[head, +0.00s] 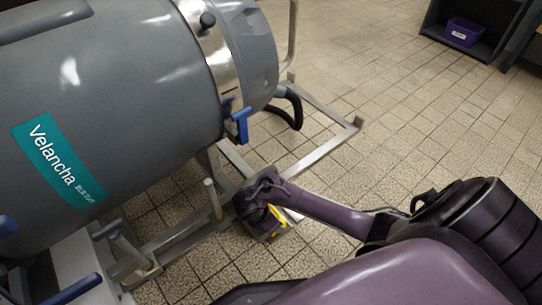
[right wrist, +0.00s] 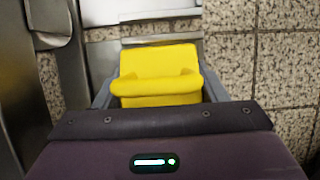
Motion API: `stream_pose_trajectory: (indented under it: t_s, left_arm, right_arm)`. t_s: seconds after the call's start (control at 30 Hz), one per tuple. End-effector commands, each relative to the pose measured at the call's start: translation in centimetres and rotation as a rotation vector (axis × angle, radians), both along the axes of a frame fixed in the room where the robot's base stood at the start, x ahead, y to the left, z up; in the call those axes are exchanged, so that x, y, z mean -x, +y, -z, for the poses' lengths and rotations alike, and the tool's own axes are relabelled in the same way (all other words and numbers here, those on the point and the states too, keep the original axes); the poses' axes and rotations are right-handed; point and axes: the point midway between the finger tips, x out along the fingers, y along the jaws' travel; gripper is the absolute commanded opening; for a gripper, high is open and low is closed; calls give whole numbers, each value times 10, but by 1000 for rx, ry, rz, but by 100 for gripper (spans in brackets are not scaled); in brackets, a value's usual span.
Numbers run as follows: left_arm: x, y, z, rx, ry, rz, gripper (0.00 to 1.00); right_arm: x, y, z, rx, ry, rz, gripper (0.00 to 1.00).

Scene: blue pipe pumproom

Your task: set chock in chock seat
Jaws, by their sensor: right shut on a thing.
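The yellow chock (right wrist: 158,68) fills the space between the grey fingers of my right gripper (right wrist: 158,92) in the right wrist view. The gripper is shut on it. In the head view my right gripper (head: 268,222) is low beside the metal frame under the grey tank, and only a thin yellow strip of the chock (head: 279,216) shows past the wrist. I cannot make out the chock seat for certain; my wrist covers part of the frame there. Whether the chock touches the frame or floor is hidden. My left gripper is in neither view.
A large grey tank (head: 110,90) labelled Velancha lies on a metal frame (head: 318,143) with an upright post (head: 213,200) near my wrist. A blue handle (head: 241,125) and black hose (head: 292,108) hang at its end.

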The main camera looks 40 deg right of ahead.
Motion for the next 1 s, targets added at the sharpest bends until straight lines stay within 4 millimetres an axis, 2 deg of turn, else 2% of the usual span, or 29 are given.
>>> stream_pose_trajectory:
  t_s: [0.03, 0.43, 0.47, 0.6, 0.63, 1.0]
  left_arm:
    - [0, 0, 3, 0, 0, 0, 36]
    - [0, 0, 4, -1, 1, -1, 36]
    - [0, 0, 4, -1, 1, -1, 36]
    - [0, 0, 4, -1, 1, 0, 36]
    - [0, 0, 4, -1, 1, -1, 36]
    - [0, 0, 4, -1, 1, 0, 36]
  right_arm:
    - [1, -2, 7, -5, 1, 17, 26]
    - [2, -3, 8, -4, 1, 19, 26]
    - [2, -3, 8, -4, 1, 18, 69]
    - [4, -3, 9, -5, 6, 15, 88]
    - [4, -2, 10, -4, 7, 15, 91]
    - [6, 0, 10, -5, 12, 6, 91]
